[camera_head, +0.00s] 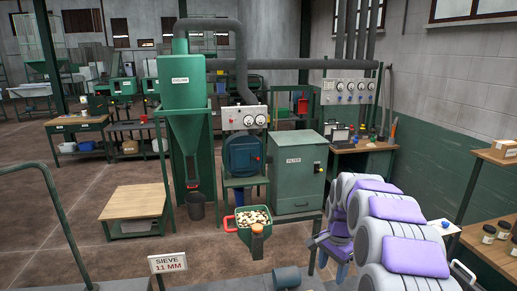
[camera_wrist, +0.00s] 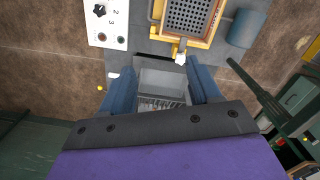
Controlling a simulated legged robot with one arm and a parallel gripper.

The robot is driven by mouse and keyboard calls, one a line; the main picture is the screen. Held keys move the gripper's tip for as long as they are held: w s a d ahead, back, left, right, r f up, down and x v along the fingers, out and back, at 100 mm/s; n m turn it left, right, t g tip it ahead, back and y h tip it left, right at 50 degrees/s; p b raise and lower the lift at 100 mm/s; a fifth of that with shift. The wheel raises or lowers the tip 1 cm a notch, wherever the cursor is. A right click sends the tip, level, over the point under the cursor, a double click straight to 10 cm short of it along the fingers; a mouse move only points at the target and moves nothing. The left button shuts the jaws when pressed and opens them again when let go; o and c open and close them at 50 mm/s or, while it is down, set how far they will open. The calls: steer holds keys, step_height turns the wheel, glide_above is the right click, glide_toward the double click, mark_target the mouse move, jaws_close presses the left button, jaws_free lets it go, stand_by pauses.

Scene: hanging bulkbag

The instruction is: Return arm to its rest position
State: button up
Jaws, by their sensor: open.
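My arm (camera_head: 400,235), with grey joints and purple covers, reaches in from the right of the head view. My gripper (camera_head: 328,262) is at its far lower end, partly hidden by the arm. In the wrist view the two blue fingers of my gripper (camera_wrist: 162,82) stand wide apart. A grey box-like part (camera_wrist: 162,82) with a ribbed strip shows between and beyond them. I see nothing held. I cannot tell from the head view how far the fingers are from the things below.
A green hopper (camera_head: 251,232) with pale pieces and a grey cylinder (camera_head: 287,277) are near the gripper. The wrist view shows a yellow-framed sieve (camera_wrist: 187,18) and a knob panel (camera_wrist: 108,22).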

steer(key=s+a+r+n+b, duration=0.1)
steer(key=s+a+r+n, duration=0.1)
steer(key=s, duration=0.3)
steer(key=s+a+r+n, duration=0.2)
steer(key=s, duration=0.4)
steer(key=s+a+f+n+b, duration=0.1)
steer(key=s+n, duration=0.1)
steer(key=s, duration=0.8)
steer(key=s+a+f+n+g+b, duration=0.1)
steer(key=s+f+n, duration=0.1)
steer(key=s, duration=0.8)
steer(key=s+a+f+n+b, duration=0.1)
steer(key=s+n, duration=0.2)
steer(key=s, duration=0.6)
steer(key=shift+s+a+f+n, duration=0.15)
steer(key=shift+s+a+n, duration=0.2)
steer(key=shift+s+n, duration=0.05)
